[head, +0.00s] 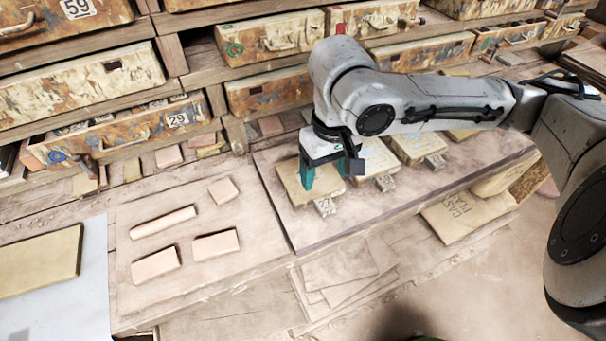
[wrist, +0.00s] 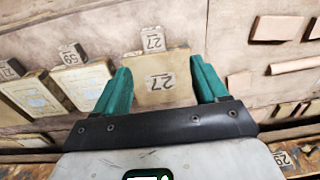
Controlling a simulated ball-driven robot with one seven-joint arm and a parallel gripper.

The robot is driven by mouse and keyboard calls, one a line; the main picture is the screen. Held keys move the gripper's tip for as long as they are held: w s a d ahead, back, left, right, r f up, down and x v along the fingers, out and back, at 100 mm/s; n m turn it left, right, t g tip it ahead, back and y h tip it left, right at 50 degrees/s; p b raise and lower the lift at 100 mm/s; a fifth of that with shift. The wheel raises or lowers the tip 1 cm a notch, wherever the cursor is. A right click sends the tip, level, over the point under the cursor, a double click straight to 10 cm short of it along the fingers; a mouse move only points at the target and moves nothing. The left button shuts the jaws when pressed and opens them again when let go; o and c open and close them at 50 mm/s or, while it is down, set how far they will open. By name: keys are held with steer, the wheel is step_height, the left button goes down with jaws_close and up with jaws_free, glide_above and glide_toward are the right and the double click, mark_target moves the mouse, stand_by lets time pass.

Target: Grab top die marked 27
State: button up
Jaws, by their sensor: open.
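The die marked 27 (wrist: 165,82) is a tan block seen between my fingers in the wrist view, its number upside down. A small grey block marked 27 (wrist: 153,40) sticks out beyond its edge. In the head view the tan die (head: 292,188) lies at the left end of a row on the board, partly hidden by my gripper (head: 308,172), and the grey marked block (head: 325,207) shows at its front. My gripper also shows in the wrist view (wrist: 160,66). It is open, with one teal finger on each side of the die. I cannot tell its exact height above it.
Other dies (head: 372,164) stand to the right on the same board, one marked 59 (wrist: 72,54). Several pink clay pieces (head: 216,244) lie on the board to the left. Shelves with worn drawers (head: 268,92) rise behind. The front of the board is clear.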

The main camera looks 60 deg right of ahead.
steer(key=s, duration=0.1)
steer(key=b, duration=0.4)
glide_above(326, 205)
steer(key=f, duration=0.6)
steer(key=shift+s+d, duration=0.1)
steer(key=shift+s, duration=0.1)
steer(key=shift+w+f, duration=0.15)
steer(key=shift+f, duration=2.5)
jaws_close()
steer(key=shift+r, duration=0.1)
